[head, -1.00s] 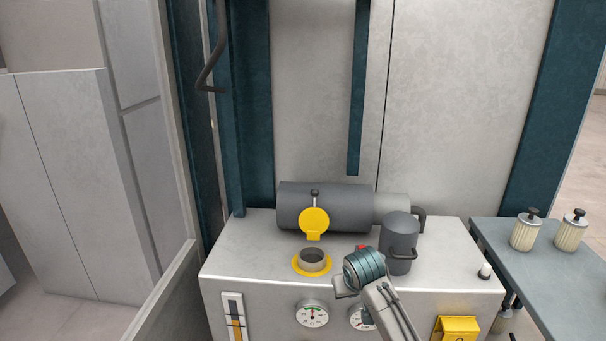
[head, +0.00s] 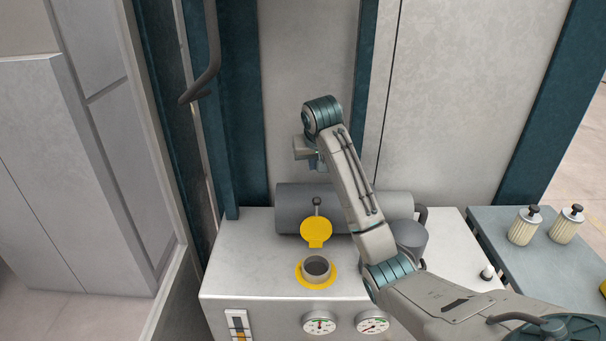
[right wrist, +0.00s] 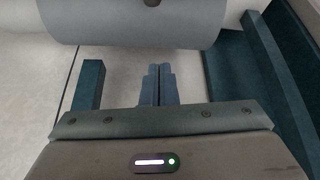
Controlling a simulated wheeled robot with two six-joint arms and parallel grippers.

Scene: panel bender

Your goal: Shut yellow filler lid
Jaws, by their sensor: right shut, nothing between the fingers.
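The round yellow filler lid (head: 316,231) stands open, tilted up on its hinge behind the filler neck. The grey filler neck (head: 317,268) is uncovered, with a yellow ring around its base on top of the cabinet. My right gripper (head: 318,164) is raised behind and above the lid, apart from it, partly hidden by my wrist. In the right wrist view its two fingers (right wrist: 158,84) are together with nothing between them. The lid does not show in the right wrist view. My left gripper is not in view.
A dark grey cylinder (head: 293,208) lies behind the lid and also fills the top of the right wrist view (right wrist: 130,22). A dark canister (head: 409,238) is partly behind my right arm. A bent dark handle (head: 203,80) hangs at upper left. The cabinet top left of the neck is clear.

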